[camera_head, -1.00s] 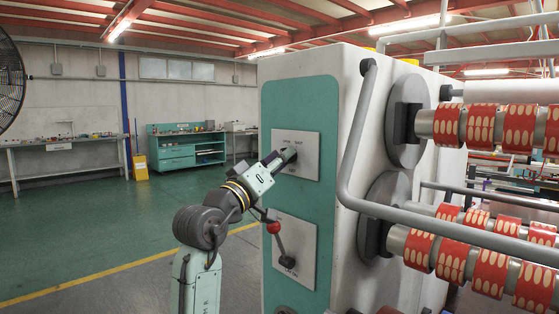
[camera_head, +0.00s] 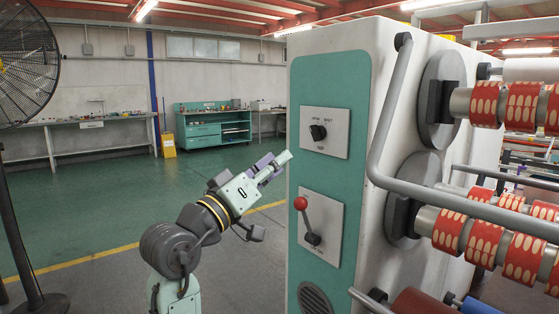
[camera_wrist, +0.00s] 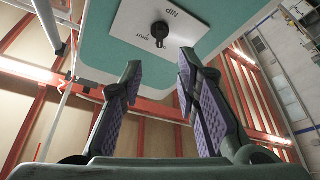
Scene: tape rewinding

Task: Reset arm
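My gripper (camera_head: 272,167) is in the air to the left of the machine's teal front face, clear of it. In the wrist view its two purple-padded fingers (camera_wrist: 160,65) stand apart with nothing between them, so it is open and empty. A black knob (camera_head: 318,132) sits on the upper white panel (camera_head: 338,145) of the machine. The knob also shows in the wrist view (camera_wrist: 160,29), beyond the fingertips. A lever with a red ball (camera_head: 301,203) is on the lower white panel (camera_head: 332,222), leaning up and to the left, below and right of my gripper.
The machine's grey tube rail (camera_head: 384,130) and rollers with red patterned tape (camera_head: 487,103) are on the right. A large fan (camera_head: 25,70) stands at the left edge. Workbenches line the far wall. The green floor (camera_head: 90,205) between is open.

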